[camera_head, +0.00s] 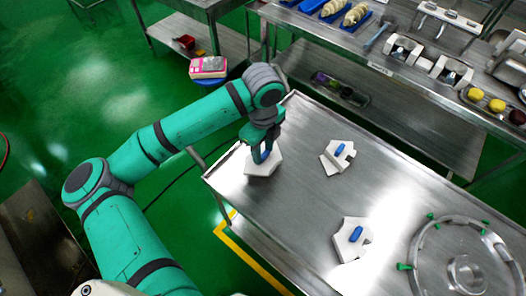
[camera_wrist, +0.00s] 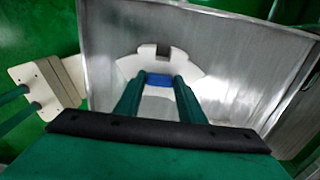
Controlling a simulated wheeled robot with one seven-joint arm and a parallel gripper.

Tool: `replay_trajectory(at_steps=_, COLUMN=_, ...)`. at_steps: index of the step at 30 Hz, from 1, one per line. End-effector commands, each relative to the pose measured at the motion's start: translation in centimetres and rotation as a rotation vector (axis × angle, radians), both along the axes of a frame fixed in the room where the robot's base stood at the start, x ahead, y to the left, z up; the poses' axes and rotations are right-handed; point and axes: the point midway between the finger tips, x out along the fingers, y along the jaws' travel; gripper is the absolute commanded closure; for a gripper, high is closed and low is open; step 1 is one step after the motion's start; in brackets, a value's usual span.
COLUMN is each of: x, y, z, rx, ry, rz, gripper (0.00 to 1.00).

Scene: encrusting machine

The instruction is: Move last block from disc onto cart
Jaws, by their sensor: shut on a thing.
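My gripper (camera_head: 262,152) is shut on the blue handle (camera_wrist: 160,80) of a white notched block (camera_head: 263,166). In the wrist view the block (camera_wrist: 158,62) lies between and beyond the fingers, over the steel top. It is at the left end of the steel cart top (camera_head: 290,205); I cannot tell whether it touches the surface. Two more white blocks with blue handles sit on the cart, one at the back (camera_head: 330,163) and one nearer the front (camera_head: 345,250). The round disc (camera_head: 408,238) with green pegs is at the right, cut off by the frame; no block shows on its visible part.
A steel bench (camera_head: 400,85) with blue trays (camera_head: 335,8) and metal parts runs along the back. A pink and white device (camera_head: 208,67) stands behind my arm. White plates (camera_wrist: 45,85) show at left in the wrist view. The cart's middle is clear between the blocks.

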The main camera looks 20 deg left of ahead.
Motion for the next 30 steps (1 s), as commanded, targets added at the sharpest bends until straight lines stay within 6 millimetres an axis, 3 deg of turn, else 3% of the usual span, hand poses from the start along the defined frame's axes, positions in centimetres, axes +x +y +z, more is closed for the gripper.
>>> replay_trajectory(at_steps=3, x=0.0, y=0.0, z=-1.3, rx=0.001, ry=0.0, rz=0.0, gripper=1.0)
replay_trajectory(at_steps=14, x=0.0, y=0.0, z=-1.7, rx=0.0, ry=-0.001, rz=0.0, gripper=1.0)
replay_trajectory(at_steps=15, x=0.0, y=0.0, z=-1.7, rx=0.0, ry=-0.001, rz=0.0, gripper=0.6)
replay_trajectory(at_steps=17, x=0.0, y=0.0, z=-1.7, rx=0.0, ry=-0.001, rz=0.0, gripper=0.46)
replay_trajectory(at_steps=30, x=0.1, y=-0.2, z=-0.8, rx=0.002, ry=-0.002, rz=-0.003, gripper=0.46)
